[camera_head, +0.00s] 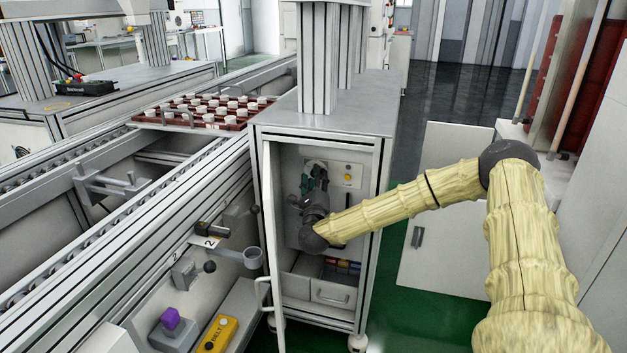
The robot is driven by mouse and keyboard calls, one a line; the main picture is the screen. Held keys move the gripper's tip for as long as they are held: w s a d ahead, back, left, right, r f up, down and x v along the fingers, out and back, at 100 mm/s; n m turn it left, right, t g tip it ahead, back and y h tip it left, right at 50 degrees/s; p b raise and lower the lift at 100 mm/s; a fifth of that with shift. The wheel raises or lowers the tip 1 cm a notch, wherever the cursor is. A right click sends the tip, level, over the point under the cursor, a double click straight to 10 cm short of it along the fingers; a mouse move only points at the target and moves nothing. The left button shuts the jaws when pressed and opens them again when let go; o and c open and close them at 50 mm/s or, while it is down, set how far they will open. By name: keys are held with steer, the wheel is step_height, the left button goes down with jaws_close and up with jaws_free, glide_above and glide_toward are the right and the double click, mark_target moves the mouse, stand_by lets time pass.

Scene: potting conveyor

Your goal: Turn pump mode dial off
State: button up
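My gripper (314,172) is inside the open grey cabinet (378,125), in front of its light inner control panel (348,198). The gripper's fingers point up and away towards the panel. They are small and dark here, and I cannot tell whether they are open or shut, or touch anything. No pump mode dial can be made out; the gripper and wrist cover part of the panel. A small yellow round element (348,178) shows on the panel just right of the gripper.
An open door (273,235) stands at the cabinet's left. A white panel with a handle (440,215) stands to the right. Below are a drawer (332,293) and coloured items. A conveyor with a red tray (152,119) of white cups runs left. A yellow control box (217,334) is front left.

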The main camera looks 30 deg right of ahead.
steer(key=c, duration=0.7)
steer(key=shift+a, duration=0.15)
jaws_close()
steer(key=shift+r+p, duration=0.15)
steer(key=shift+p, duration=0.2)
steer(key=shift+r+n+g+y+p, duration=0.1)
steer(key=shift+n+g+y+p, duration=0.45)
steer(key=shift+n+p, duration=1.65)
steer(key=shift+r+n+g+y+p, duration=0.25)
steer(key=shift+n+y+p, duration=0.45)
steer(key=shift+n+p, duration=1.5)
steer(key=shift+n+g+y+p, duration=0.6)
steer(key=shift+n+p, duration=1.2)
steer(key=shift+p, duration=0.75)
steer(key=shift+s+f, duration=0.1)
